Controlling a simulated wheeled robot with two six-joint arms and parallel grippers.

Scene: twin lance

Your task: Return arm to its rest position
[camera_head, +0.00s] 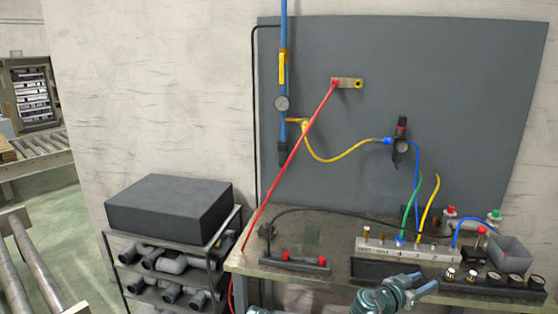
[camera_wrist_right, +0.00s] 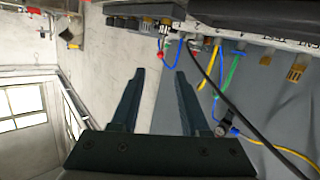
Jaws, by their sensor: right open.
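My right gripper (camera_head: 424,282) is at the front edge of the workbench in the head view, with its teal arm coming up from the bottom.
The workbench (camera_head: 330,242) carries a grey manifold block (camera_head: 405,249), a dark rack with red parts (camera_head: 295,262), a grey bin (camera_head: 510,252) and gauges. Hoses run up to the grey panel (camera_head: 460,100). A shelf with a black box (camera_head: 170,208) stands left.

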